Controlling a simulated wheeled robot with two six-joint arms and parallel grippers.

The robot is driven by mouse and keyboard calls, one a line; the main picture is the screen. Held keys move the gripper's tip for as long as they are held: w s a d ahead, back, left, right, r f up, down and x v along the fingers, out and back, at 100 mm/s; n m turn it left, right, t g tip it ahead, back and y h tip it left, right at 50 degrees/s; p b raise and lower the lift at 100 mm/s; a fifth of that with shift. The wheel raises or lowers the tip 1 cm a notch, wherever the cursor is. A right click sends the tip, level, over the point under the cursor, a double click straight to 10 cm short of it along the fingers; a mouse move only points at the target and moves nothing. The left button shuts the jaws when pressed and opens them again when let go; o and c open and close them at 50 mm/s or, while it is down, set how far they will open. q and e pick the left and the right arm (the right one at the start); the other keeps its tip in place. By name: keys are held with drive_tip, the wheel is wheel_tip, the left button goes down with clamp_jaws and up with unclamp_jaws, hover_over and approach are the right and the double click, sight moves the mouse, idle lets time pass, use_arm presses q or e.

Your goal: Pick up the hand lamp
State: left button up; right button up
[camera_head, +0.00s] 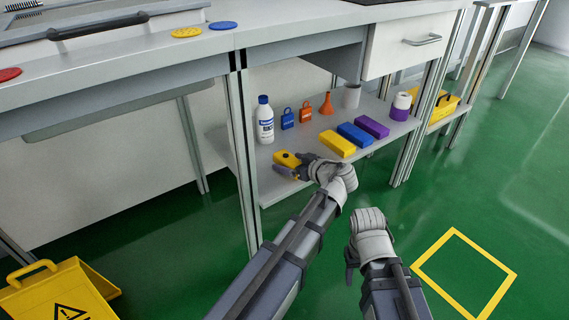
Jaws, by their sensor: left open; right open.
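A small yellow item with a dark round spot, which looks like the hand lamp (284,158), lies near the front edge of the lower shelf (264,185). My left gripper (296,168) is open, with its fingers right at the near right side of the lamp. The fingers hide part of it, and I cannot tell whether they touch it. My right gripper (350,262) is open and empty, low over the green floor to the right, and mostly hidden behind its own wrist.
On the shelf behind stand a white bottle (264,122), blue and orange padlock-shaped items (288,119), an orange funnel (327,104) and a grey cup (351,96). Yellow, blue and purple blocks (337,143) lie to the right. A table leg (243,160) stands left of the lamp.

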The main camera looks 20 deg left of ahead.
use_arm(q)
drive_tip(key=c, duration=1.5)
